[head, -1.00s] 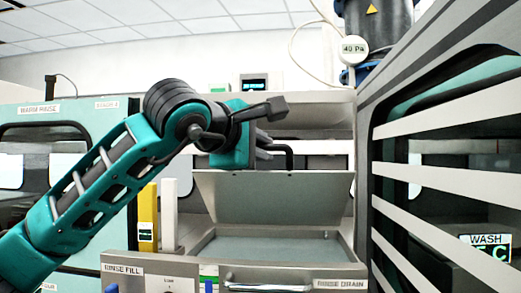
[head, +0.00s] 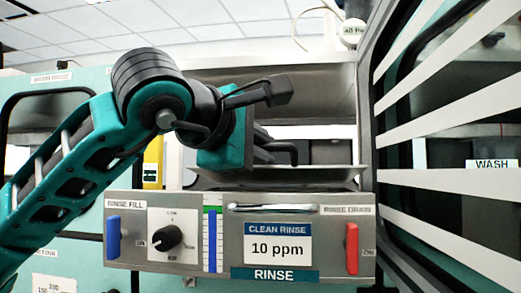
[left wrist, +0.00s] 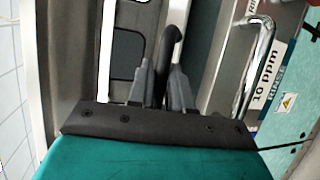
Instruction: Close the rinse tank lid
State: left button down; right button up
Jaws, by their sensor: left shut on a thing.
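The rinse tank lid (head: 330,168) shows nearly edge-on in the head view, as a thin grey plate just above the dark tank opening. Its black bar handle (head: 286,147) stands on top. My left gripper (head: 266,150) is shut on this handle from the left. In the left wrist view the black handle (left wrist: 171,42) rises between the two grey fingers (left wrist: 161,90). The rinse tank front panel (head: 200,263) is below the lid. The head view does not show whether the lid's edge touches the rim. My right gripper is not in view.
The front panel carries a chrome bar (head: 276,208), a black knob (head: 168,237), a blue lever (head: 113,238) and a red lever (head: 352,248). A slatted white-barred frame (head: 440,115) stands close on the right. A yellow upright piece (head: 152,164) is behind my left arm.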

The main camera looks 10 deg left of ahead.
pick_arm(q)
jog(key=shift+f, duration=0.3)
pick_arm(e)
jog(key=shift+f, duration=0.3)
pick_arm(q)
jog(key=c, duration=1.1)
grip_release()
jog(key=shift+s, duration=0.1)
jog(key=v, duration=1.3)
